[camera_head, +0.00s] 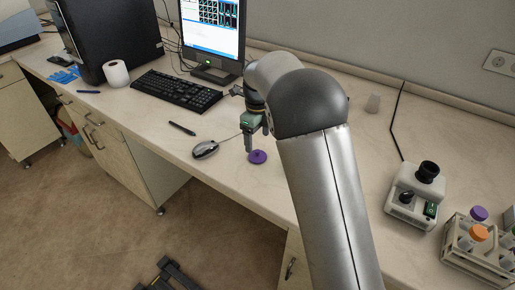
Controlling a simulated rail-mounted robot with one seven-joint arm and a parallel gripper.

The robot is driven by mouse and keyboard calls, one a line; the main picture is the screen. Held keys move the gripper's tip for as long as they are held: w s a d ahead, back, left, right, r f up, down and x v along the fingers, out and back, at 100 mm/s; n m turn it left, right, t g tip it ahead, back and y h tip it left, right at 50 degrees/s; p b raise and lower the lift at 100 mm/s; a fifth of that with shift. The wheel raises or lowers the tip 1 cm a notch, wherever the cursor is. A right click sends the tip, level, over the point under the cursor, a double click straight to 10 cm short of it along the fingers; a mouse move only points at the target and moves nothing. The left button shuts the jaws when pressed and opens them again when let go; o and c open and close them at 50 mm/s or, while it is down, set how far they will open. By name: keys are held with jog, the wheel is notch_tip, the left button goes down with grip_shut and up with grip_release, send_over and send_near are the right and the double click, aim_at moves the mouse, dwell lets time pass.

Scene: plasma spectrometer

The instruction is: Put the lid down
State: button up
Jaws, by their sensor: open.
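A purple lid (258,157) lies on the light bench top, just right of the mouse. My gripper (248,147) points down at the lid's upper left, very close to it in the picture. Its jaws are open and hold nothing that I can see. Whether a fingertip touches the lid I cannot tell. My arm hides part of the bench to the right of the gripper.
A mouse (205,149), a pen (182,128) and a keyboard (178,91) lie to the left. A vortex mixer (413,200) and a tube rack (458,250) with purple- and orange-capped tubes stand at right. The bench's front edge is near the lid.

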aim_at(257, 150)
notch_tip(257, 150, up, 6)
jog(key=s+d+r+n, duration=0.2)
jog(key=s+d+n, duration=0.3)
jog(key=s+d, duration=0.2)
jog(key=s+d+f+n, duration=0.1)
jog(key=s+d+n, duration=0.2)
jog(key=s+n, duration=0.3)
jog(key=s+d+f+n, duration=0.2)
jog(key=s+n, duration=0.5)
jog(key=s, duration=0.5)
jog(key=s+d+f+n, duration=0.1)
jog(key=s+d+n, duration=0.3)
jog(key=s, duration=0.5)
jog(key=n, duration=0.2)
jog(key=shift+s+d+f+n, duration=0.2)
jog(key=shift+d+f+n, duration=0.1)
jog(key=shift+d+f, duration=0.1)
